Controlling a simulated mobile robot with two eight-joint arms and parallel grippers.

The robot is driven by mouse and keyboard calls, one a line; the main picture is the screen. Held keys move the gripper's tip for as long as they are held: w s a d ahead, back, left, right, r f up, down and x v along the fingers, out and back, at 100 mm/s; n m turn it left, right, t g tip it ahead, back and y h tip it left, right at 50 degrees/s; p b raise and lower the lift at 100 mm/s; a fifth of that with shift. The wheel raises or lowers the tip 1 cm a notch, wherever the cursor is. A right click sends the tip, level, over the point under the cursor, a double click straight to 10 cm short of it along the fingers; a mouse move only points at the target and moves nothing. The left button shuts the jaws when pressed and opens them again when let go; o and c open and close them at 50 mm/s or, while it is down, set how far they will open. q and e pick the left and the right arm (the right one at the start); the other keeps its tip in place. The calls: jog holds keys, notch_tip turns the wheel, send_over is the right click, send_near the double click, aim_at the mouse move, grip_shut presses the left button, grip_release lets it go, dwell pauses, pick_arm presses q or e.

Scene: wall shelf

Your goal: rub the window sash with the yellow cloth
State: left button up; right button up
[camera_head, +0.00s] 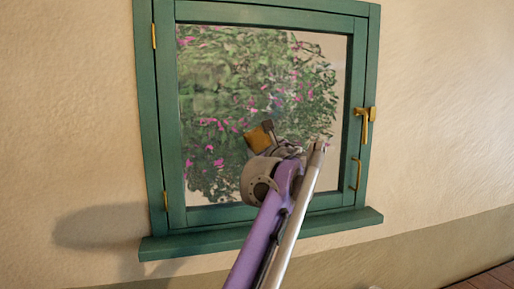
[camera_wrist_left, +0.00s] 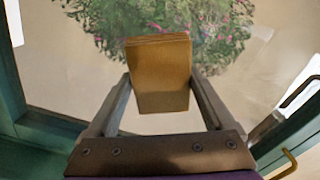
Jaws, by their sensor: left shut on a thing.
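The window sash (camera_head: 357,100) is a green frame around a glass pane with a bush and pink flowers behind it. It looks shut in its outer frame. My left gripper (camera_head: 268,131) is in front of the lower middle of the pane. It is shut on the yellow cloth (camera_head: 257,139), which looks like a folded block. In the left wrist view the cloth (camera_wrist_left: 160,75) sits between the two fingers, with the glass behind it. I cannot tell whether the cloth touches the glass. My right gripper is not in view.
A brass handle (camera_head: 366,114) and a brass pull (camera_head: 357,174) are on the window's right side. Brass hinges (camera_head: 154,36) are on the left. A green sill (camera_head: 180,244) juts out below. The beige wall (camera_head: 440,90) on the right is bare.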

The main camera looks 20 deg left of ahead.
pick_arm(q)
jog(key=w+d, duration=0.4)
jog(key=d, duration=0.2)
jog(key=shift+w+d, duration=0.2)
jog(key=shift+w, duration=0.2)
dwell(0.4)
jog(key=shift+s, duration=0.1)
jog(key=shift+b+v, duration=0.85)
jog(key=shift+v, duration=2.15)
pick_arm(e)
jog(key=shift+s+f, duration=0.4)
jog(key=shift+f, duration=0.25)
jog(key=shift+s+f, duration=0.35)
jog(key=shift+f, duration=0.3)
